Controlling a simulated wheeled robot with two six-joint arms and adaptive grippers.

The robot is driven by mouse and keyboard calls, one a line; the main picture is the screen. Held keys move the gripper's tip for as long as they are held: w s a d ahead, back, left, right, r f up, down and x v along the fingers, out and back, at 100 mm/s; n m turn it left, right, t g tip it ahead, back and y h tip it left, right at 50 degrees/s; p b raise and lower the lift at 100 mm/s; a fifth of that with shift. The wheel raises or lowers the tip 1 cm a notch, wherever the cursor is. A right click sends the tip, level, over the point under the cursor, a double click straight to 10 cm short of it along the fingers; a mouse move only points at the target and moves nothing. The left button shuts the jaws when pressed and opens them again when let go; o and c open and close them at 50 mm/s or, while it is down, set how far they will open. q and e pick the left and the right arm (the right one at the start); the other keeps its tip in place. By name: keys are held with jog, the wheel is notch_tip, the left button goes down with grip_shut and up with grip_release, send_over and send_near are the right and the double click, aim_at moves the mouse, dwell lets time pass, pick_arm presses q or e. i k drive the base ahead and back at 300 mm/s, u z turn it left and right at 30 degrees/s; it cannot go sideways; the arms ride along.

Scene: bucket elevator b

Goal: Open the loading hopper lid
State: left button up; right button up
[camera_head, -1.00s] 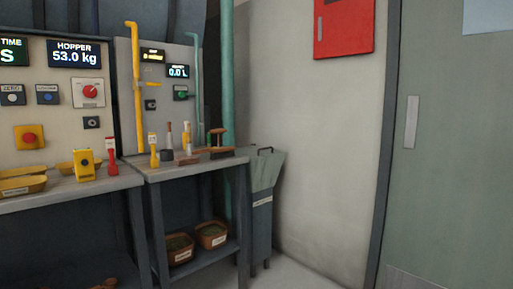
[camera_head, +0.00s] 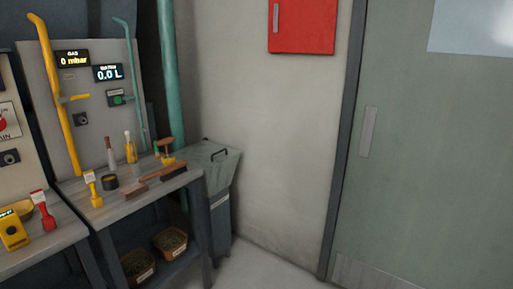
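A grey-green metal hopper-like bin (camera_head: 222,190) stands in the corner, right of the workbench and against the wall. Its flat sloping lid (camera_head: 208,156) is down and carries a dark bar handle (camera_head: 219,153). I cannot tell from any label here whether this is the loading hopper. Neither of my grippers shows in the view.
A workbench (camera_head: 141,200) with brushes, stamps and a small dark pot stands left of the bin. Baskets (camera_head: 170,241) sit on its lower shelf. A green door (camera_head: 425,160) and a red wall box (camera_head: 303,26) are at right. Some floor (camera_head: 262,268) before the bin is clear.

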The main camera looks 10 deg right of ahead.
aim_at(205, 155)
jog(key=z, duration=0.6)
jog(key=i, duration=1.15)
jog(key=z, duration=0.25)
jog(key=i, duration=1.35)
jog(key=u, duration=0.3)
